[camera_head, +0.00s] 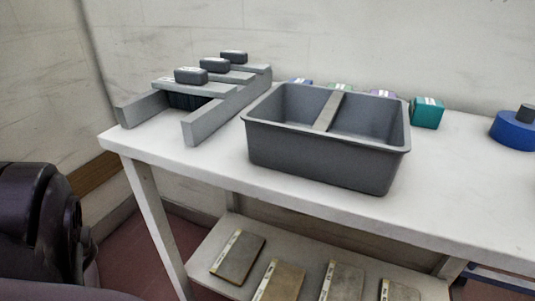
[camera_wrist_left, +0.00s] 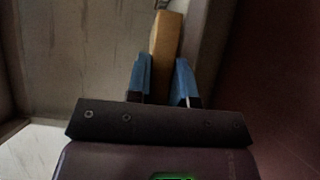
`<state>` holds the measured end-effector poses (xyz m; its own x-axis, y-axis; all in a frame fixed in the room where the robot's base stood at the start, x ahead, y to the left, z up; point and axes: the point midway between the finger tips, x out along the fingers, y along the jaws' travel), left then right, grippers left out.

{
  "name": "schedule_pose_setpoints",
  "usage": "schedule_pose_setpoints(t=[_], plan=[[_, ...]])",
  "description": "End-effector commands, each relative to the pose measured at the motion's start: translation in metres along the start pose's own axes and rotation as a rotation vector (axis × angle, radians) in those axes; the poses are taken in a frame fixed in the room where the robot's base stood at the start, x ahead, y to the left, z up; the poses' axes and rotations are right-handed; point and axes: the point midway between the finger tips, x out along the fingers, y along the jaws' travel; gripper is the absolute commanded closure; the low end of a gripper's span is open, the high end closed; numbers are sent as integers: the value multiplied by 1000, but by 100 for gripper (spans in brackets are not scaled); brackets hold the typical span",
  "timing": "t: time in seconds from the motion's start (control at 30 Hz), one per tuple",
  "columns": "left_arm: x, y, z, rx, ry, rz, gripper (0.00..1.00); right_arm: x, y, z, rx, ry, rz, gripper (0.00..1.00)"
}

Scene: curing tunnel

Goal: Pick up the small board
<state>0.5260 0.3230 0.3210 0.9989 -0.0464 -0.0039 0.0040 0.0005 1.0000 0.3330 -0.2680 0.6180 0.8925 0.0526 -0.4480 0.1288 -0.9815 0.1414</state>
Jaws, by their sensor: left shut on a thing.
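My left gripper (camera_wrist_left: 167,68) shows in the left wrist view with its two blue fingers closed on a narrow tan board (camera_wrist_left: 168,33), seen edge-on. The board sticks out beyond the fingertips; its lower part is hidden between them. In the head view only dark parts of my arm show at the left edge, and the left gripper is out of frame. Several flat boards with pale label strips, among them a grey-brown board (camera_head: 238,257) and a tan board (camera_head: 281,281), lie on the lower shelf. My right gripper is not in view.
A white table (camera_head: 450,205) carries a grey two-part bin (camera_head: 320,160), a grey slotted rack (camera_head: 212,122) with dark blocks on it, a teal box (camera_head: 427,112) and a blue round thing (camera_head: 512,132). The lower shelf (camera_head: 215,240) is under it. The table's front right is clear.

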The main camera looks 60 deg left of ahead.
Motion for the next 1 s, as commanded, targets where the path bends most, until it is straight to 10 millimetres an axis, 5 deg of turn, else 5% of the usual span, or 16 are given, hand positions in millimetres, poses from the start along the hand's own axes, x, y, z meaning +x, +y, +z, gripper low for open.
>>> schedule_pose_setpoints(t=[0.6, 1.0], plan=[[7, 155, 0, 1, 0, 22, 100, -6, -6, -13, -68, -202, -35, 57], [2, 189, 0, 0, 0, 7, 100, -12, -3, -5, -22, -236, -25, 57]])
